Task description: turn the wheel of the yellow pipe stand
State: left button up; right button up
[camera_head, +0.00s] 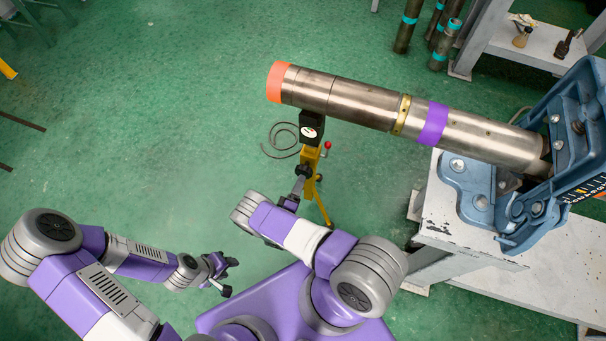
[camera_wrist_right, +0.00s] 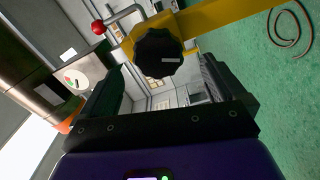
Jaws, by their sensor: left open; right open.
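The yellow pipe stand (camera_head: 311,157) stands under the left part of a metal pipe (camera_head: 345,100). Its black lobed wheel (camera_wrist_right: 158,52) is large in the right wrist view, with the yellow post (camera_wrist_right: 225,14) behind it. My right gripper (camera_head: 297,188) is at the stand. In the wrist view its open fingers (camera_wrist_right: 163,72) lie to either side of the wheel's lower part, with gaps showing; I cannot tell how deep the wheel sits between them. My left gripper (camera_head: 226,275) is open and empty, low over the floor left of the stand.
A red-ball lever (camera_wrist_right: 98,27) sticks out beside the wheel. A blue vise (camera_head: 480,195) on a grey bench (camera_head: 450,225) holds the pipe's right end. A thin cable (camera_head: 277,140) lies on the green floor behind the stand.

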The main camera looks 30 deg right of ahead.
aim_at(303, 173)
jog(key=w+d+m+b, duration=0.1)
jog(key=m+b, duration=0.1)
jog(key=m, duration=0.3)
jog(key=w+d+m+b, duration=0.1)
jog(key=d+m+b, duration=0.1)
jog(key=m, duration=0.3)
jog(key=w+d+m+b, duration=0.1)
jog(key=w+m+b, duration=0.1)
jog(key=m+b, duration=0.1)
jog(key=shift+d+r+m, duration=0.15)
jog(key=shift+d+m, duration=0.25)
jog(key=shift+m, duration=0.5)
dwell(0.8)
jog(key=shift+c, duration=0.2)
